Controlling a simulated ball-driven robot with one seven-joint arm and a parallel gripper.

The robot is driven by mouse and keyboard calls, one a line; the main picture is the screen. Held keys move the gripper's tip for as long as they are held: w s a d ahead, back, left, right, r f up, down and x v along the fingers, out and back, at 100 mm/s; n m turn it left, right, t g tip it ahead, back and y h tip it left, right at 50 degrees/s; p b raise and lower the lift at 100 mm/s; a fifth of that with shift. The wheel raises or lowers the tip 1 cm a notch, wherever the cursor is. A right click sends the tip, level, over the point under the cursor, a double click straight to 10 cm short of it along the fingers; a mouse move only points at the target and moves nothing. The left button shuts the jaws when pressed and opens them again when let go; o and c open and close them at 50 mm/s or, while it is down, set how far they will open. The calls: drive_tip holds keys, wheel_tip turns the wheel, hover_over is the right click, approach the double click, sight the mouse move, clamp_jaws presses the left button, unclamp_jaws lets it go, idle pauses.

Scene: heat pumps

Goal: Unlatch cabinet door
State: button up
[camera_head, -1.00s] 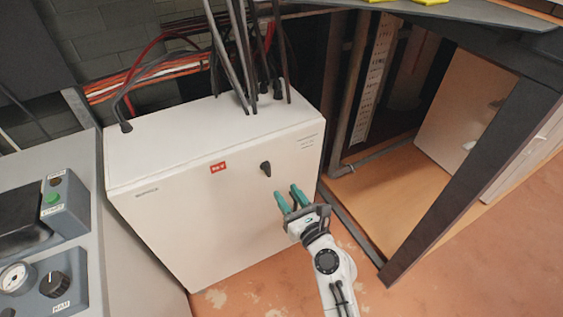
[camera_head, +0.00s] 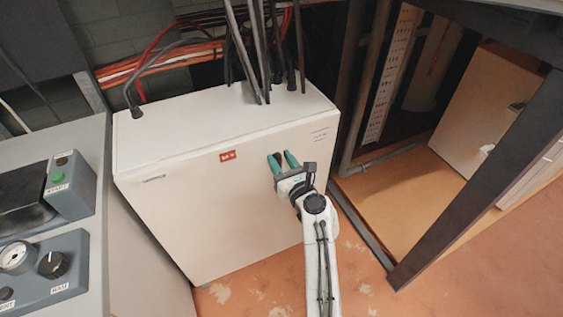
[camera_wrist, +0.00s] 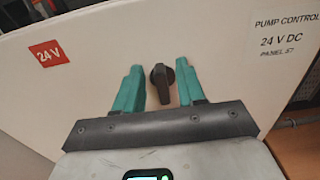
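The white cabinet (camera_head: 215,205) stands on the floor, with a red label on its front door. Its black latch knob (camera_wrist: 162,82) shows in the wrist view, pointing roughly up and down on the door. My gripper (camera_head: 283,160) is in front of the door's upper right part, with its teal fingers pointing at the door. In the wrist view my gripper (camera_wrist: 160,85) is open, with one finger on each side of the knob and a gap to both. I cannot tell how far the fingertips are from the door. In the head view the knob is hard to make out between the fingers.
A grey control console (camera_head: 60,240) with buttons and dials stands at the left. Several dark cables (camera_head: 262,50) enter the cabinet's top. A dark metal frame post (camera_head: 480,180) rises at the right. Orange floor (camera_head: 370,285) is open in front.

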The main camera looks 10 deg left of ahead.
clamp_jaws()
idle(0.3)
drive_tip(key=shift+n, duration=0.3)
drive_tip(key=n, duration=0.4)
drive_tip(key=shift+s+a+f+b, duration=0.1)
drive_tip(key=shift+s+a+b, duration=0.1)
drive_tip(key=shift+a+b, duration=0.15)
drive_tip(key=shift+s+a+f+n+b, duration=0.2)
drive_tip(key=shift+n+b, duration=0.5)
drive_tip(key=shift+n, duration=1.5)
drive_tip(key=shift+s+a+f+n+b, duration=0.1)
drive_tip(key=shift+f+n+b, duration=0.45)
drive_tip(key=shift+n, duration=1.65)
drive_tip(key=shift+s+a+f+n+b, duration=0.15)
drive_tip(key=shift+n+b, duration=0.7)
drive_tip(key=shift+n, duration=1.35)
drive_tip(key=shift+w, duration=0.1)
